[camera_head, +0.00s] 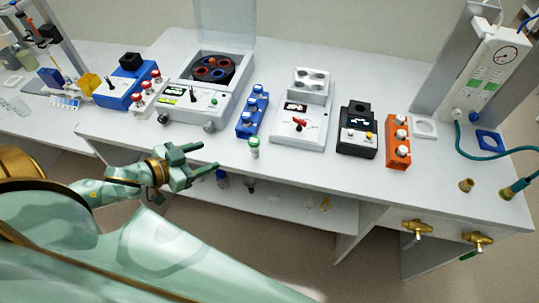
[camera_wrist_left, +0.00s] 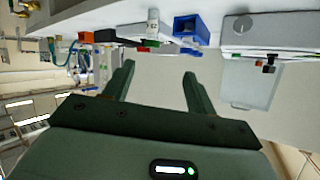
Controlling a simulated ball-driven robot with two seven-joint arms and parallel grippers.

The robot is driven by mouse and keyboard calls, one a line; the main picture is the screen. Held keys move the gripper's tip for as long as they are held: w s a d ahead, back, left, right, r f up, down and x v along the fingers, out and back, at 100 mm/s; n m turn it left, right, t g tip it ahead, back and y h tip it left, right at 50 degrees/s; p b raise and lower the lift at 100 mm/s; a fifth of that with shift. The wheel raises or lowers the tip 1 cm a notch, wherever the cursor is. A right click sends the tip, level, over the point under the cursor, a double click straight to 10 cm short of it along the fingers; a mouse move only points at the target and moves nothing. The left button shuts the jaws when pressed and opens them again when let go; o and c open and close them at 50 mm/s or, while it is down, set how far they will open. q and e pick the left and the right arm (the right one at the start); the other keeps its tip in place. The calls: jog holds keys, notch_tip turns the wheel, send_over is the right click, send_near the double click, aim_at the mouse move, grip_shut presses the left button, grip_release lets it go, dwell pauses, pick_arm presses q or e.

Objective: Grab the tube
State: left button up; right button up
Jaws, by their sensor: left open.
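A small white tube with a green cap (camera_head: 254,147) stands upright near the front edge of the bench, in front of the blue rack (camera_head: 252,112). My left gripper (camera_head: 208,156) is open and empty, to the left of the tube and apart from it, by the bench's front edge. In the left wrist view, which is upside down, the tube (camera_wrist_left: 153,23) shows beyond the gap between the open fingers (camera_wrist_left: 160,70), beside the blue rack (camera_wrist_left: 190,30). My right gripper is out of view.
A centrifuge (camera_head: 208,85) stands behind left. A white device with a red knob (camera_head: 300,120), a black device (camera_head: 357,132) and an orange rack (camera_head: 397,143) stand to the right. A lower shelf (camera_head: 285,205) holds small items.

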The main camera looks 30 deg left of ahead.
pick_arm(q)
jog(key=d+r, duration=0.1)
jog(key=d, duration=0.1)
jog(key=n+b, duration=0.1)
jog(key=b, duration=0.1)
send_near(252, 142)
jog(key=shift+h, duration=0.3)
jog(key=x, duration=0.3)
jog(key=b+x, duration=0.1)
jog(key=x, duration=0.1)
jog(key=shift+w+a+f, duration=0.25)
jog(key=shift+w+f, duration=0.05)
jog(key=b+x, duration=0.1)
jog(key=x, duration=0.4)
jog(key=shift+w+d, duration=0.1)
jog(key=shift+w, duration=0.1)
jog(key=shift+s, duration=0.1)
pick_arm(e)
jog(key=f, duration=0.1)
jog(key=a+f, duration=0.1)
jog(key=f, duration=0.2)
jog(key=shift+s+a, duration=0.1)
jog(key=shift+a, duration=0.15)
pick_arm(q)
jog(key=c, duration=1.1)
